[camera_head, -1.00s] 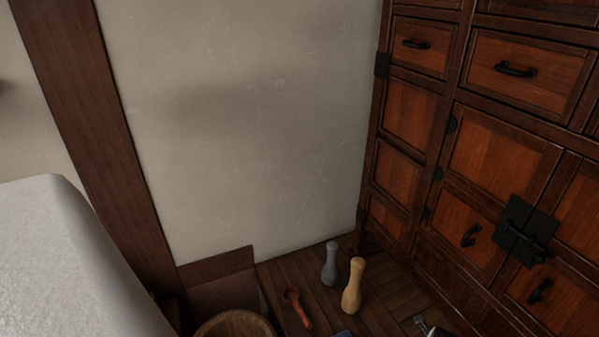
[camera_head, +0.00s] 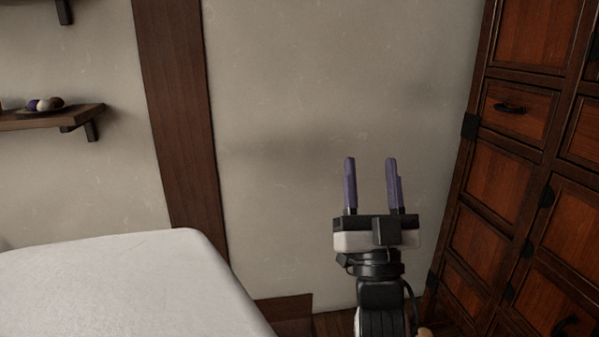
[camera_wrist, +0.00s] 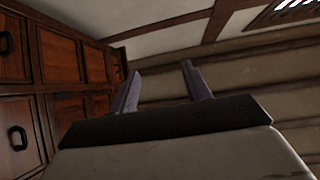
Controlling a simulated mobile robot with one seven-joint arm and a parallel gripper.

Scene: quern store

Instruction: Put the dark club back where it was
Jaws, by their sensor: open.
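My gripper (camera_head: 371,182) is raised in front of the bare wall in the head view, fingers pointing up. Its two purple fingers are apart with nothing between them. The wrist view also shows the open gripper (camera_wrist: 160,85), facing up toward the wall and ceiling, with nothing held. No dark club can be made out in either current view. A small piece of a tan object (camera_head: 425,332) shows at the bottom edge, beside my arm; most of it is cut off.
A wooden cabinet (camera_head: 508,170) stands close on the right. A white-topped surface (camera_head: 120,285) fills the lower left. A wall shelf (camera_head: 50,118) holds a dish of small round things (camera_head: 45,104). The wall (camera_head: 280,110) between post and cabinet is clear.

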